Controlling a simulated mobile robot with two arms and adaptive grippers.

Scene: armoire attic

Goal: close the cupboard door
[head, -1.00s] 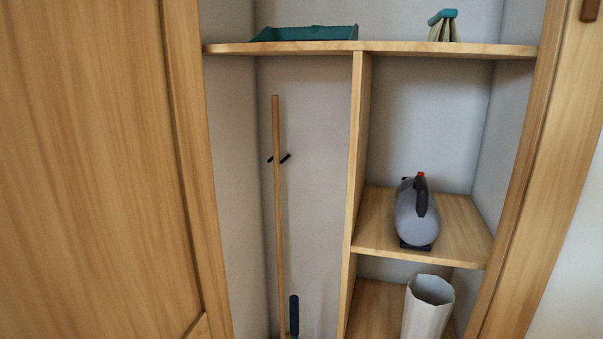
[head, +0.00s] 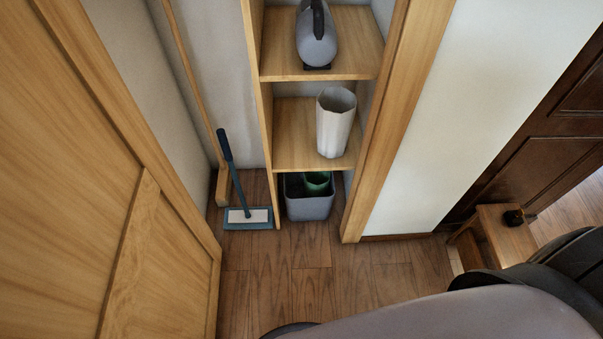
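The wooden cupboard door (head: 75,170) stands open at the left of the head view and runs from the near left toward the cupboard. The cupboard's right frame post (head: 395,110) shows at the middle right. The inside is in plain view between them. A grey part of my own arm fills the bottom right. No gripper fingers are visible, and the door's handle is not in sight.
Inside are a blue mop (head: 248,215), a grey bin (head: 308,205), a white container (head: 335,122) and a grey appliance (head: 316,38) on shelves (head: 285,70). A small wooden stool (head: 505,240) stands at right. Floor (head: 300,270) before the cupboard is clear.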

